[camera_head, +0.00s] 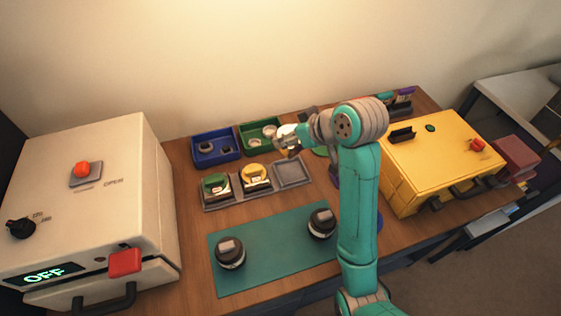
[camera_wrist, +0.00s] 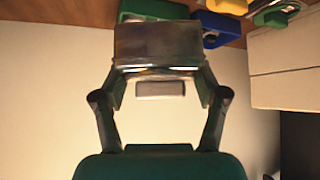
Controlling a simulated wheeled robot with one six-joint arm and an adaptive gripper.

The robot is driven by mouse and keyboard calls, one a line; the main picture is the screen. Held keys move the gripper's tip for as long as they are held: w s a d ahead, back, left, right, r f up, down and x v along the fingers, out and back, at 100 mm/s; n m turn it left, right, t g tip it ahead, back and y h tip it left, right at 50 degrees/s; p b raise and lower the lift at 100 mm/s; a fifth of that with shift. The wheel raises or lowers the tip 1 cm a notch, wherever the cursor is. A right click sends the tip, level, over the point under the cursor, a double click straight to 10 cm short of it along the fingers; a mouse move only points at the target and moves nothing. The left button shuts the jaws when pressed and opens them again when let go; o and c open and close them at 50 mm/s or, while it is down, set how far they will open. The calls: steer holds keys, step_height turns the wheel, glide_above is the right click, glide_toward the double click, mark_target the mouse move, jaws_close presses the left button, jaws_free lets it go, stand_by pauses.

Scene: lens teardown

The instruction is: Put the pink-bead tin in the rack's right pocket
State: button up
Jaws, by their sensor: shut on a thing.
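My gripper (camera_head: 291,143) is shut on a shiny metal tin (camera_wrist: 157,45), held in the air. In the head view the gripper is at the back of the table, over or near the rack's right end; the exact height is unclear. In the wrist view the fingers (camera_wrist: 158,72) clasp the tin from both sides. No pink bead shows on it. The grey rack (camera_head: 237,198) has three pockets. A green-topped tin (camera_head: 214,181) is in the left one and a yellow-topped tin (camera_head: 254,172) in the middle one. The right pocket (camera_head: 293,172) is empty.
A blue bin (camera_head: 203,160) and a green bin (camera_head: 245,132) stand behind the rack. Two dark lenses (camera_head: 230,253) rest on the teal mat (camera_head: 270,268) in front. A white machine (camera_head: 95,190) stands left; a yellow box (camera_head: 440,150) stands right of my arm.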

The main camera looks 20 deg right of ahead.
step_height(320, 180, down, 9)
steer(key=shift+f, duration=0.1)
stand_by(0.4)
steer(key=shift+f, duration=0.3)
steer(key=o, duration=1.3)
steer(key=shift+o, duration=0.2)
steer(key=shift+r, duration=0.1)
steer(key=shift+r, duration=0.25)
steer(key=v, duration=1.2)
steer(key=shift+o, duration=0.3)
steer(key=shift+d, duration=0.1)
